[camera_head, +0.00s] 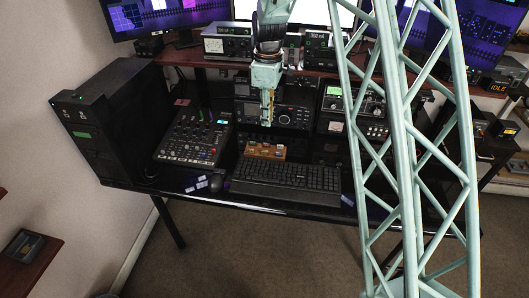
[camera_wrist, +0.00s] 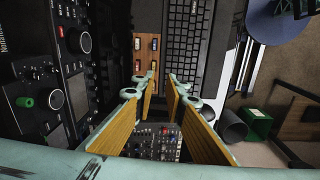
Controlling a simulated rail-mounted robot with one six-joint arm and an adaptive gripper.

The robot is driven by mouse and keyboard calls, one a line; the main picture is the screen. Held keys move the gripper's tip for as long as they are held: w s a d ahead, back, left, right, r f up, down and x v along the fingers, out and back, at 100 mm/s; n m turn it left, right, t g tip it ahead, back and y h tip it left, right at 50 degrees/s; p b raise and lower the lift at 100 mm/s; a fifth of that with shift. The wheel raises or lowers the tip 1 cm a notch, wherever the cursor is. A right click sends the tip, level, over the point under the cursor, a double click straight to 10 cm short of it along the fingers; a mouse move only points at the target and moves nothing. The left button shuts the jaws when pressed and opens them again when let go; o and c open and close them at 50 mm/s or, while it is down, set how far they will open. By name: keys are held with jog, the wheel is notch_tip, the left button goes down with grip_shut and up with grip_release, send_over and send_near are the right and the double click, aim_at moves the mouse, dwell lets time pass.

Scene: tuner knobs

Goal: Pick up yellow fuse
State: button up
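A small wooden fuse block (camera_head: 265,150) sits behind the keyboard. It also shows in the wrist view (camera_wrist: 146,55), holding several small fuses (camera_wrist: 137,43) in two rows. The fuses are too small and dark for me to tell surely which is yellow. My gripper (camera_head: 267,122) hangs above and a little behind the block, pointing down. In the wrist view my gripper (camera_wrist: 162,77) has its two yellowish-padded fingers apart with nothing between them. The left fingertip lies close to the block's lower edge in that picture, without visible contact.
A black keyboard (camera_head: 285,177) lies in front of the block. A mixer (camera_head: 194,139) stands to the left, with a mouse (camera_head: 216,184) in front of it. Radio equipment (camera_head: 291,116) stands close behind my gripper. A dark computer tower (camera_head: 112,115) stands far left.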

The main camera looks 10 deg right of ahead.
jog(key=n, duration=0.1)
send_over(265, 151)
notch_tip(265, 151, down, 5)
jog(key=shift+w+d+r+p, duration=0.1)
jog(key=shift+d+r+p, duration=0.05)
jog(key=shift+p, duration=0.2)
jog(key=shift+f+b, duration=0.55)
jog(key=shift+f, duration=3.75)
jog(key=shift+f, duration=0.15)
jog(key=shift+f+b, duration=0.55)
jog(key=shift+f, duration=1.95)
jog(key=c, duration=0.4)
